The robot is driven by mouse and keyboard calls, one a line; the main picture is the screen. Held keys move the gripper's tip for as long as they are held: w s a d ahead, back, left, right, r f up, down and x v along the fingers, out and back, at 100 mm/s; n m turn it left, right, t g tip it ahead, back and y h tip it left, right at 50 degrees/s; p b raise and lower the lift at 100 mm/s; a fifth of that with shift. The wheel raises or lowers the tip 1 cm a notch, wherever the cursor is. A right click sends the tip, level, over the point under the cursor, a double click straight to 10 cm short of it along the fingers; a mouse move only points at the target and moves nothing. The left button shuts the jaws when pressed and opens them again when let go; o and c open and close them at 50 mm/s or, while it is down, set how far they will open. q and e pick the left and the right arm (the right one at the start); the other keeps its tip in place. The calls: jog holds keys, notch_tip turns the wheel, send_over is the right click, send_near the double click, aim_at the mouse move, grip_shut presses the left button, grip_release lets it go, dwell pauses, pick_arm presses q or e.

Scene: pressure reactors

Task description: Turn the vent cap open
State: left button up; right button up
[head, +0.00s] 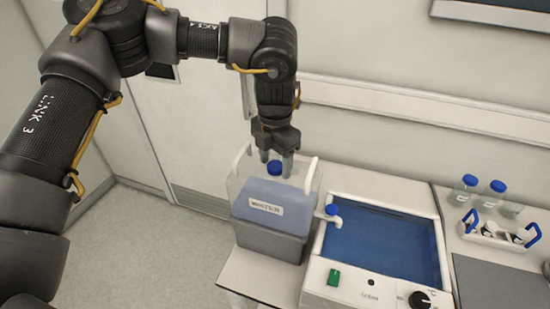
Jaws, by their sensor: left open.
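A translucent container (268,222) with a white label and white handles stands on the bench, with bluish liquid inside and a grey lower part. A round blue cap (275,168) sits on top of it, which looks like the vent cap. My left gripper (276,160) points down at this cap and is open, with one finger to each side of it. I cannot tell whether the fingers touch the cap. A white tap (335,219) with a blue knob sticks out at the container's right side. My right gripper is not in view.
A water bath (388,240) with blue liquid stands right of the container, with a green switch and black dial in front. Farther right are blue-capped bottles (466,187) and a white rack with blue handles (497,236). A wall rail runs behind.

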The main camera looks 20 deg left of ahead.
pick_arm(q)
jog(key=c, duration=1)
